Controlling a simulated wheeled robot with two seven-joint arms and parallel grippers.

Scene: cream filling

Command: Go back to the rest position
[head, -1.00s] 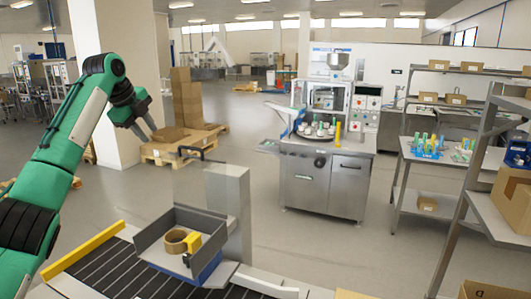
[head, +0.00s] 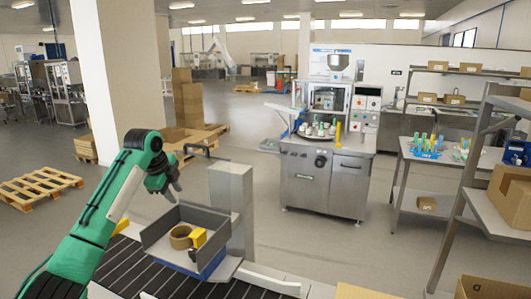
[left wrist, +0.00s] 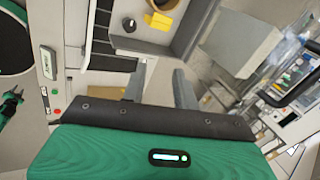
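My left gripper (head: 172,194) hangs in the air beside the grey open-topped tray (head: 150,231), close to its back left corner. In the left wrist view its two grey fingers (left wrist: 160,84) stand apart with nothing between them. The tray holds a brown tape roll (head: 180,238) and a yellow part (head: 197,238). In the left wrist view a small dark claw on a green arm, which looks like my right gripper (left wrist: 11,101), shows at the left edge. It is too small to tell whether it is open. My right gripper is outside the head view.
The black slatted conveyor (head: 140,268) runs below my left arm. A grey post (head: 232,200) stands behind the tray. A steel filling machine (head: 325,170) stands farther back, with shelves (head: 480,200) holding cardboard boxes to the right. Wooden pallets (head: 38,187) lie on the floor at left.

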